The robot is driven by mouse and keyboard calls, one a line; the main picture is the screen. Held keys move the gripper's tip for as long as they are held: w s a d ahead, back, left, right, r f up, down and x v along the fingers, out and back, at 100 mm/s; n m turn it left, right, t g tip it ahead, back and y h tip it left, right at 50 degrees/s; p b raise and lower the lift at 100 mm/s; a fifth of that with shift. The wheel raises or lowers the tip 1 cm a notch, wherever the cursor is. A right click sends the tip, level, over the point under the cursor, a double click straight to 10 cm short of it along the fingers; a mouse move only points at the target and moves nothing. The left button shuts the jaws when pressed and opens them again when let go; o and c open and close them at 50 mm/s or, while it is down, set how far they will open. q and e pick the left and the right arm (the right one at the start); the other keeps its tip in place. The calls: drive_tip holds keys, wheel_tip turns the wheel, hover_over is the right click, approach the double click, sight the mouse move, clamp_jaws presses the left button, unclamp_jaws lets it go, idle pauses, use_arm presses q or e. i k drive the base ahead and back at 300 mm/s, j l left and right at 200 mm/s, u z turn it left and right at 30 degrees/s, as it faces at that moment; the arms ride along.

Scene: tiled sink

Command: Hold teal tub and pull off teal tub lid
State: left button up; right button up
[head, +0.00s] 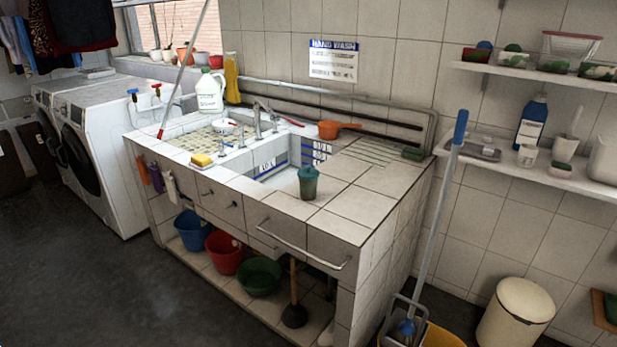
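A small teal tub (308,187) stands upright on the tiled counter, near the front edge and just right of the sink basin. A teal lid (308,172) sits on top of it, a little wider than the body. Neither of my grippers shows in the head view, and nothing touches the tub.
The tiled counter (345,222) right of the tub is clear. The sink basin (280,175) lies to its left, with taps behind. An orange scoop (335,129) lies at the back. A rail (300,252) runs along the front. A mop (440,215) leans at the right.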

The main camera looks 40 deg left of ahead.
sight(307, 172)
drive_tip(key=i+j+z, duration=0.1)
drive_tip(key=j, duration=0.65)
drive_tip(key=i+j+z, duration=0.1)
drive_tip(key=j, duration=0.65)
